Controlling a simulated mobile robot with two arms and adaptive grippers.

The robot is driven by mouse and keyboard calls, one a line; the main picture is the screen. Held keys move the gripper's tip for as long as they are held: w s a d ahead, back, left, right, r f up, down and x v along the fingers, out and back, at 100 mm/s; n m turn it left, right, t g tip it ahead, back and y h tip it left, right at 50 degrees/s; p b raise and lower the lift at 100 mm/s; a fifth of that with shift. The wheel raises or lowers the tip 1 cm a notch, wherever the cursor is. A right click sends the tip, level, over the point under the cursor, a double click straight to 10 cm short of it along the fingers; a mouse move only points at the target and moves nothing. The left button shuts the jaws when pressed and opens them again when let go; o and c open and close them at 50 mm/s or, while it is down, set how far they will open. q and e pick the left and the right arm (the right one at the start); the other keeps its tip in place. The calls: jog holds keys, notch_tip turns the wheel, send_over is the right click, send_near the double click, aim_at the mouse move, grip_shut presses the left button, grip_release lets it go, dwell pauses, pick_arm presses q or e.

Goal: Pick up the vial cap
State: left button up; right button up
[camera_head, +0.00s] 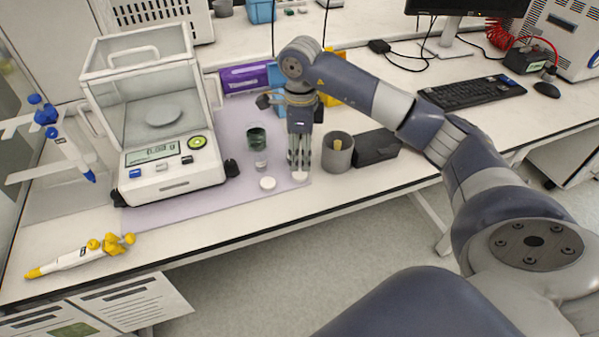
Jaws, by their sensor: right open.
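Two small white round pieces lie on the pale mat near the bench's front edge. One white piece (300,177) is directly below my right gripper's fingertips, and the other white disc (268,183) lies a little to the left. I cannot tell for certain which is the vial cap. My right gripper (299,168) points straight down, open, over the right-hand piece; whether the fingers touch it is unclear. A small clear vial (261,163) stands left of the gripper. My left gripper is out of view.
A dark green jar (257,138) stands behind the vial. A grey cylindrical holder (337,155) and a black box (376,147) are close on the right. A balance (170,183) is at left. A yellow-tipped pipette (80,256) lies front left.

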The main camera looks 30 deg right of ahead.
aim_at(300, 174)
notch_tip(300, 174, down, 5)
jog(key=shift+r+p, duration=0.1)
jog(key=shift+p, duration=0.7)
jog(key=shift+w+f, duration=0.1)
jog(key=shift+f, duration=0.45)
jog(key=c, duration=0.4)
